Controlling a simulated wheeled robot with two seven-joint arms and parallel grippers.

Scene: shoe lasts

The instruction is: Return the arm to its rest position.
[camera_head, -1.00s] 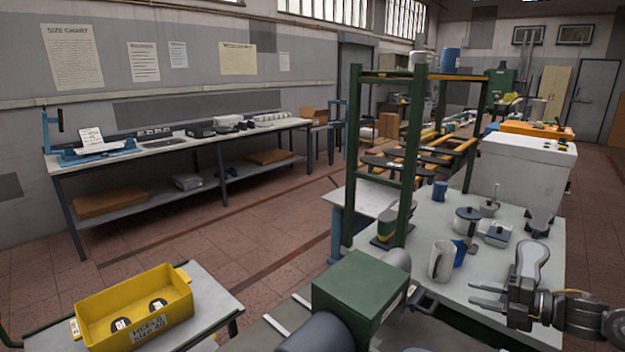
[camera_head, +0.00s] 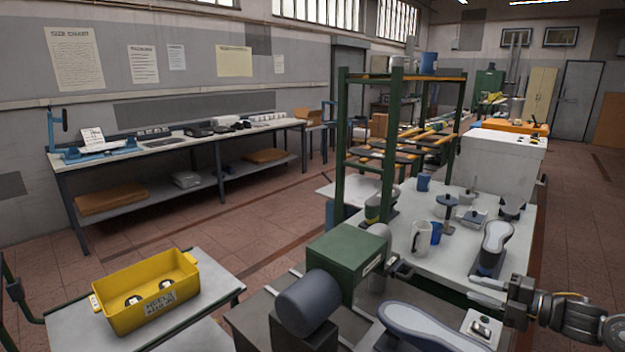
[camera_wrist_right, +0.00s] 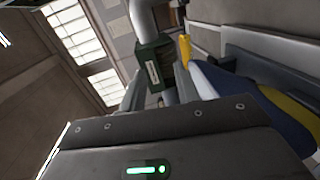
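My right gripper (camera_head: 487,291) is at the lower right of the head view, its arm coming in from the right edge. Its two fingers point left with a gap between them, and nothing shows in the gap. It is in front of a grey shoe last (camera_head: 496,243) that stands on the light worktable (camera_head: 408,255); in this view they look apart. In the right wrist view, the gripper's dark body fills the lower part, with a green light on it. My left gripper is not in view.
A green machine (camera_head: 345,253) stands in the middle foreground. A large grey last (camera_head: 432,326) lies at the bottom edge, near the right gripper. A white mug (camera_head: 421,238) and several small items are on the worktable. A yellow crate (camera_head: 145,292) is on a stand at left.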

